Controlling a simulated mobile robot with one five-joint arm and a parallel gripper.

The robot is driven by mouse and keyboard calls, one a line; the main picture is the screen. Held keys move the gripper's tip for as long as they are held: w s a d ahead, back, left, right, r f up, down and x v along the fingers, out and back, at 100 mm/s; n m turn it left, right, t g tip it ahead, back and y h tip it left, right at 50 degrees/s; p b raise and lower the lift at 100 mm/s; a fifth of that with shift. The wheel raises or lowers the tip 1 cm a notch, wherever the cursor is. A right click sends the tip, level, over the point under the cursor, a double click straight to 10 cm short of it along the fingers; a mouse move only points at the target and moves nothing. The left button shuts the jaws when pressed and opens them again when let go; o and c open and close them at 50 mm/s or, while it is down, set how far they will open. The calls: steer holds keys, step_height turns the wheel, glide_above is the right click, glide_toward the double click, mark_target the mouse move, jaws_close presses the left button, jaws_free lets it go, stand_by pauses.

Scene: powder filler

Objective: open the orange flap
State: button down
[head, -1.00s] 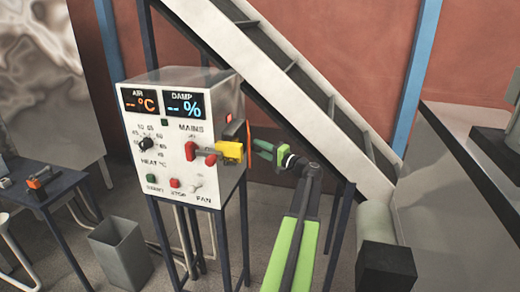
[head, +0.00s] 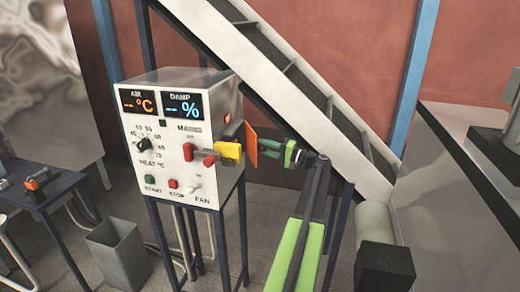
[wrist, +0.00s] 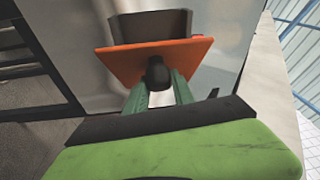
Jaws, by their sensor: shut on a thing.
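The orange flap (head: 251,146) is on the right side of the white control box (head: 190,165). In the head view it stands out at an angle from that side. In the wrist view the flap (wrist: 120,64) is a flat orange plate with a dark round knob (wrist: 157,72) on its face. A dark box-shaped frame (wrist: 150,26) shows behind it. My gripper (head: 265,147) reaches in from the right. Its green fingers (wrist: 158,88) are shut on the knob, one on each side. The knob is hidden in the head view.
A yellow block with a red handle (head: 228,152) sits on the box front near the flap. A sloping conveyor (head: 290,75) runs behind my arm. A bin (head: 120,250) and a dark table (head: 50,190) stand at left.

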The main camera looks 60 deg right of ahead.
steer(key=shift+s+d+f+n+g+y, duration=0.1)
steer(key=shift+s+d+n+g+y, duration=0.15)
steer(key=shift+d+n+y, duration=0.8)
steer(key=shift+s+d+r+n+g+y, duration=0.25)
steer(key=shift+d+n+y, duration=0.35)
steer(key=shift+y, duration=0.75)
steer(key=shift+s+d+f+n+g+y, duration=0.1)
steer(key=shift+d+f+n+g+y, duration=0.2)
steer(key=shift+d+n+y, duration=0.7)
steer(key=shift+a+m+y, duration=0.15)
steer(key=shift+m+y, duration=0.1)
steer(key=shift+y, duration=0.15)
steer(key=c, duration=1.1)
jaws_free()
